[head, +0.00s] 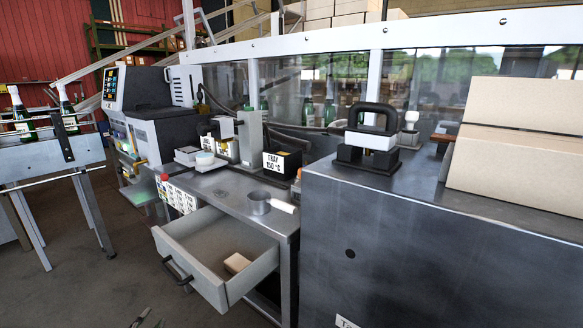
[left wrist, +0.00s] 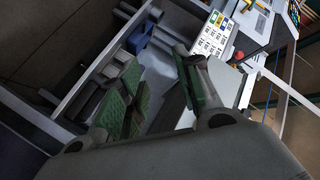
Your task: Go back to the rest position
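My left gripper (left wrist: 155,88) shows in the left wrist view with its two green-padded fingers apart and nothing visible between them. In the head view only a small dark tip at the bottom edge (head: 141,318) may belong to it; I cannot be sure. My right gripper is not in view. The grey drawer (head: 211,285) under the bench is pulled open in the head view, with a small tan block (head: 237,262) lying inside it.
A black-handled device (head: 370,140) and tan boxes (head: 525,105) are on the metal cabinet at right. Bottles (head: 20,112) stand on a conveyor at left. Floor in front is clear.

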